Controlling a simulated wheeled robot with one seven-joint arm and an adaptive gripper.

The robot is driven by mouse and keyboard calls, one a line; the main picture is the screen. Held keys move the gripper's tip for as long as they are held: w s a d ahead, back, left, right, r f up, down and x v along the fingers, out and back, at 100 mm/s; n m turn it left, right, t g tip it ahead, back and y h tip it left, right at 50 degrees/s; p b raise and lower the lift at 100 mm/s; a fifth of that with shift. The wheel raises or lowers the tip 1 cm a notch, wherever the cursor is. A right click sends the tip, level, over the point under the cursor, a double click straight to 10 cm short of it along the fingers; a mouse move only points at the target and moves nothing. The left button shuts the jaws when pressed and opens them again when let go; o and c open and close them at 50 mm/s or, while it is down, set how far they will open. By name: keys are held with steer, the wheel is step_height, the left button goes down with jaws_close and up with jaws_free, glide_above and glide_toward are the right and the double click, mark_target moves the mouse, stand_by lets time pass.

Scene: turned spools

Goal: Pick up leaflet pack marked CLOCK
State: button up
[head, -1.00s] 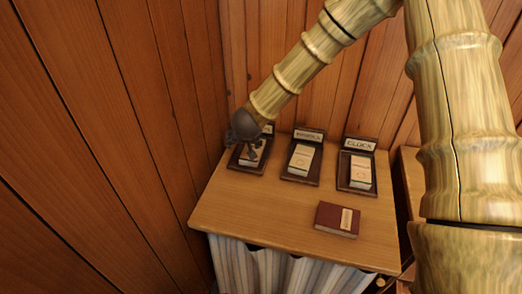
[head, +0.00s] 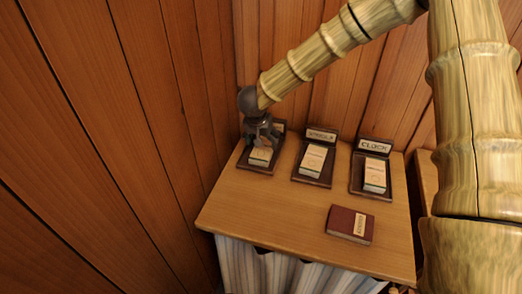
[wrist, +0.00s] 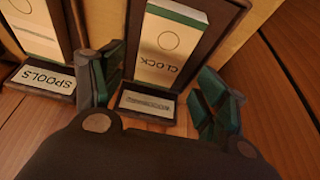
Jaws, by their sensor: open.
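A cream leaflet pack marked CLOCK (wrist: 170,45), its print upside down, lies in a dark stand (wrist: 128,75) in the wrist view. In the head view this pack (head: 260,156) is in the leftmost stand (head: 250,169), partly hidden by my gripper (head: 262,140). In the wrist view my gripper (wrist: 160,88) is open, with green-padded fingers on either side of the stand's label end. The stand's label plate (wrist: 147,103) is too blurred to read. Nothing is held.
A middle stand with a SPOOLS plate (wrist: 45,79) holds another pack (head: 313,160). The right stand's plate reads CLOCK (head: 374,146), with a pack (head: 375,174) whose print is unreadable. A dark red book (head: 349,224) lies on the wooden tabletop (head: 270,215). Panelled walls stand behind and left.

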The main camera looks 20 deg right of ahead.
mark_target(263, 147)
steer(key=shift+p+x, duration=0.45)
steer(key=shift+x, duration=2.85)
steer(key=shift+w, duration=0.15)
steer(key=c, duration=0.9)
